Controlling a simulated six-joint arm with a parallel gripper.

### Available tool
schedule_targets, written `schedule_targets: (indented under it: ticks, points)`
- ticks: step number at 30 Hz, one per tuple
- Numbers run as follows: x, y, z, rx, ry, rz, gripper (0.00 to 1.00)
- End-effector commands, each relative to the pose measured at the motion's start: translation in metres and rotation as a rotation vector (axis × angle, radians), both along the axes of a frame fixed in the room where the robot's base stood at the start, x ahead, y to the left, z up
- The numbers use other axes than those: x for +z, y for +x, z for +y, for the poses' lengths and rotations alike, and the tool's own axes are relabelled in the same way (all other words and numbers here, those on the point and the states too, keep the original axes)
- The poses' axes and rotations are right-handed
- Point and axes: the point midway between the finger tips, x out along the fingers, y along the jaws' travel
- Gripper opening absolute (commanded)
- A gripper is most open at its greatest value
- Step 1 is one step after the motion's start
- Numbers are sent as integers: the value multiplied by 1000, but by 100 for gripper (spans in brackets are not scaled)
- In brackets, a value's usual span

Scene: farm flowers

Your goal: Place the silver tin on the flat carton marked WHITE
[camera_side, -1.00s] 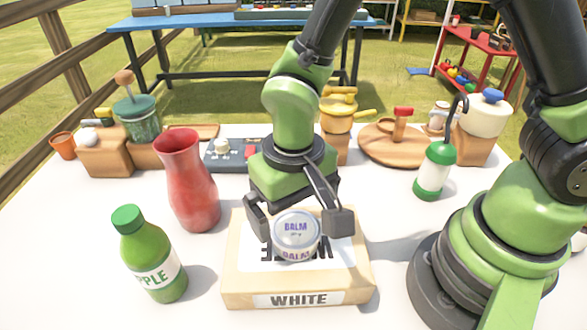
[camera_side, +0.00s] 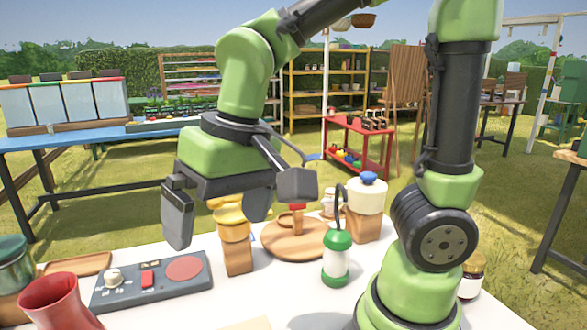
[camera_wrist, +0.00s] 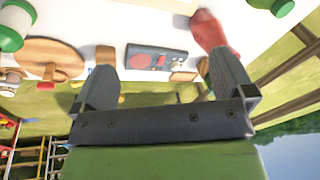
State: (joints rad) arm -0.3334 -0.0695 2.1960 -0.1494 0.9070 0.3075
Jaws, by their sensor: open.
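My gripper (camera_side: 216,232) is raised above the table in the side view, its fingers spread apart. The wrist view also shows my gripper (camera_wrist: 165,82) open, with nothing between the fingers. The silver tin is not visible in either current view. A pale tan sliver at the bottom edge of the side view (camera_side: 250,323) may be the far edge of the flat carton; its WHITE label and its top are out of frame.
A red vase (camera_side: 60,302) stands at the lower left, beside a grey control box (camera_side: 152,283). A yellow pot on a wooden block (camera_side: 236,240), a round wooden board (camera_side: 292,240) and a green-and-white lantern (camera_side: 337,258) stand farther back. Air around my gripper is open.

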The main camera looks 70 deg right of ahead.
Motion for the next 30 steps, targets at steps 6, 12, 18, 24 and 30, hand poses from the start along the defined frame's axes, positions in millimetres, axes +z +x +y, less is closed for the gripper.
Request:
schedule_targets:
  ticks: [6,12,18,24,30]
  points:
    - [40,-41,-43,-73,72,-242,100]
    - [48,-66,-56,-100,78,-377,100]
    - [49,-72,-58,-103,75,-409,100]
    - [49,-72,-58,-102,76,-409,100]
    - [49,-71,-58,-102,76,-408,100]
